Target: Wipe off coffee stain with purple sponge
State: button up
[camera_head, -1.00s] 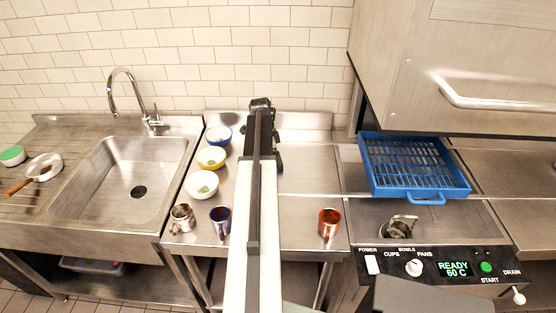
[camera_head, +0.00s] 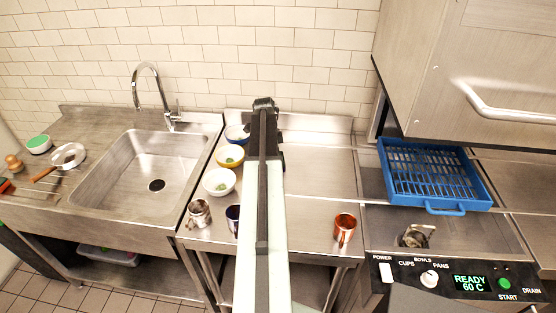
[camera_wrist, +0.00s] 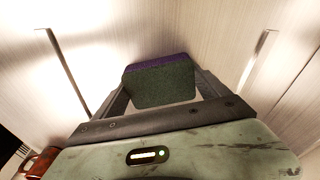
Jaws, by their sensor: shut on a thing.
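The sponge (camera_wrist: 160,84) shows in the wrist view, purple along its top with a dark green face. My gripper (camera_wrist: 162,92) is shut on it, with one finger at each side. Bare brushed metal lies behind the sponge in that view. In the head view my arm reaches out over the steel counter (camera_head: 315,175), and its black end (camera_head: 264,106) is near the back of the counter. The sponge is hidden there. I see no coffee stain in either view.
Bowls (camera_head: 221,181) and a metal mug (camera_head: 199,212) stand left of my arm, beside a dark blue cup (camera_head: 233,217). A copper mug (camera_head: 344,228) is to the right. The sink (camera_head: 140,170) is left. A blue rack (camera_head: 432,172) is right.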

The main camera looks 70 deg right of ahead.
aim_at(306, 167)
jog(key=shift+a, duration=0.1)
jog(key=shift+s+d, duration=0.2)
jog(key=shift+s, duration=0.5)
jog(key=shift+s+d, duration=0.25)
jog(key=shift+s, duration=0.4)
jog(key=shift+s+d, duration=0.2)
jog(key=shift+s, duration=0.5)
jog(key=shift+s, duration=0.1)
jog(key=shift+s+d, duration=0.35)
jog(key=shift+s, duration=0.9)
jog(key=shift+s+d, duration=0.35)
jog(key=shift+s, duration=0.95)
jog(key=shift+s+d, duration=0.35)
jog(key=shift+s, duration=0.9)
jog(key=shift+w, duration=0.1)
jog(key=shift+r+p, duration=0.4)
jog(key=shift+p, duration=0.2)
notch_tip(306, 167, up, 5)
jog(key=p, duration=0.5)
